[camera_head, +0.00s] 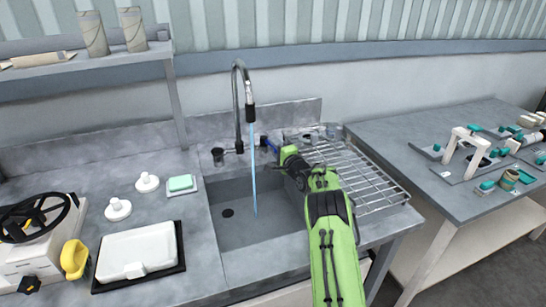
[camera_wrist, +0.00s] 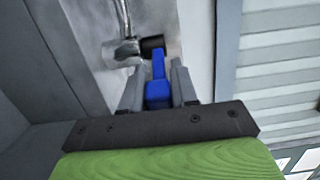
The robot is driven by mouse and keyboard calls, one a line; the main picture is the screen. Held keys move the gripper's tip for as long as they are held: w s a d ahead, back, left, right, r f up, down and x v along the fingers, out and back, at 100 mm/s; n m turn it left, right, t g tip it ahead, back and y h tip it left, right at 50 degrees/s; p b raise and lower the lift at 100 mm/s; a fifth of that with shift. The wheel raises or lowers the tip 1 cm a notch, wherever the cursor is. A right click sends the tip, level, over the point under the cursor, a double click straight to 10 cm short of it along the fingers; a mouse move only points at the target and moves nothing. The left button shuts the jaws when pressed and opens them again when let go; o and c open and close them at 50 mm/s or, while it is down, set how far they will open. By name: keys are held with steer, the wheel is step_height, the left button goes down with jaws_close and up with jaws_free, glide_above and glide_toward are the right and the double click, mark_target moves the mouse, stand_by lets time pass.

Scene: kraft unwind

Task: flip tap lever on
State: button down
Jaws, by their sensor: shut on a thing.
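The tap (camera_head: 238,95) is a tall dark gooseneck at the back of the grey sink (camera_head: 232,225). A thin blue stream of water (camera_head: 253,165) runs from its spout down into the basin. My gripper (camera_wrist: 158,86) is shut on the lever, one grey finger on each side. In the head view my green arm reaches over the sink's right side and partly covers the gripper and lever.
A wire drying rack (camera_head: 362,178) stands right of the sink, close beside my arm. A green soap bar (camera_head: 180,183), white knobbed pieces (camera_head: 118,208) and a white tray (camera_head: 137,250) lie on the left counter. A shelf (camera_head: 85,60) is at upper left.

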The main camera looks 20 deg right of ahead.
steer(key=shift+a+f, duration=0.1)
steer(key=shift+f, duration=0.25)
steer(key=c, duration=1.2)
jaws_free()
steer(key=shift+o, duration=0.4)
steer(key=shift+s+r, duration=0.1)
steer(key=shift+r, duration=0.1)
steer(key=shift+s, duration=0.1)
steer(key=s, duration=1.1)
steer(key=shift+s+d, duration=0.4)
steer(key=shift+d, duration=0.05)
